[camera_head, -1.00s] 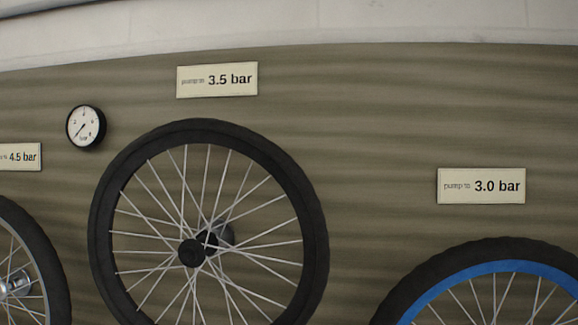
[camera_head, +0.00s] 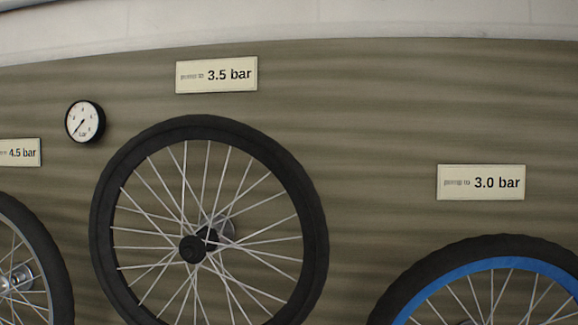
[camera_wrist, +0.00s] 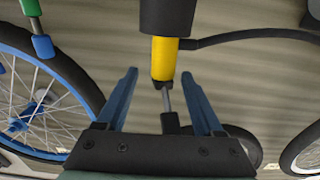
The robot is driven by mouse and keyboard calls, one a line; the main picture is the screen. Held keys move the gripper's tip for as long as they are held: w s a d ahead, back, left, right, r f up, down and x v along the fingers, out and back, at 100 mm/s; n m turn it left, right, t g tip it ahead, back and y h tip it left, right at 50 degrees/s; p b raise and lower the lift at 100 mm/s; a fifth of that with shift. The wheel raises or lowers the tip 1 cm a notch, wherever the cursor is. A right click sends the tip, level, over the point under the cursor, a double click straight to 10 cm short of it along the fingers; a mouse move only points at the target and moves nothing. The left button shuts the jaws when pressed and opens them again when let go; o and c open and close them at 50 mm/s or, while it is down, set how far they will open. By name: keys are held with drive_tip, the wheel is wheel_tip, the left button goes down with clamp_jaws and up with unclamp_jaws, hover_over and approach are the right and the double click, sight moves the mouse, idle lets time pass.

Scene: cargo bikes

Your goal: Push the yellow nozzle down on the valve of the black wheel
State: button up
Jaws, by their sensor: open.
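The yellow nozzle (camera_wrist: 164,58) is in the upper middle of the wrist view, below a thick black part (camera_wrist: 168,14). Its dark tip meets or lines up with a thin grey stem (camera_wrist: 167,100), which rises from a black base (camera_wrist: 170,122). I cannot tell how far the tip sits over the stem. My gripper (camera_wrist: 160,76) is open, its two blue fingers apart on either side of the nozzle and stem. The black wheel (camera_head: 306,210) hangs in the middle of the head view under the 3.5 bar sign. Its valve is not visible there.
A round gauge (camera_head: 85,122) hangs left of the black wheel, its needle low. A blue-rimmed wheel (camera_head: 480,268) is at right under a 3.0 bar sign (camera_head: 481,183). A black hose (camera_wrist: 250,37) runs right from the yellow nozzle.

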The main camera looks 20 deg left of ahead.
drive_tip(key=shift+s+d+f, duration=0.15)
drive_tip(key=shift+s+d, duration=0.05)
drive_tip(key=shift+s, duration=0.4)
drive_tip(key=b+v, duration=0.4)
drive_tip(key=v, duration=0.7)
drive_tip(key=shift+s, duration=0.35)
